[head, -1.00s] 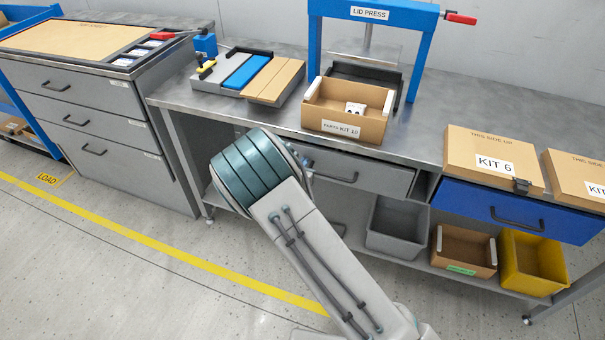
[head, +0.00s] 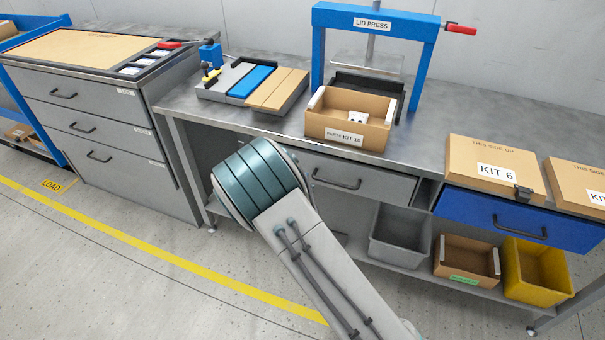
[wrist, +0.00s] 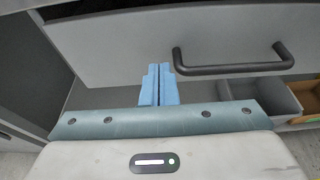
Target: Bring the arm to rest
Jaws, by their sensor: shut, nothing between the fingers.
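My gripper (wrist: 158,86) shows in the wrist view with its two blue fingers together and nothing between them. It is in front of a grey drawer front (wrist: 120,40) with a dark bar handle (wrist: 230,66) to the right of the fingers. I cannot tell whether the fingers touch the drawer. In the head view my arm reaches up from the bottom edge to a teal-banded joint before the bench, and the gripper is hidden behind it. The same grey drawer seems to show in the head view (head: 375,183), looking shut.
The steel bench (head: 440,125) carries the lid press (head: 318,50), an open kit 10 box (head: 350,118) and a closed kit 6 box (head: 490,165). A blue drawer (head: 510,218) is at right. Bins, including a yellow one (head: 540,290), stand on the lower shelf. Floor at left is clear.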

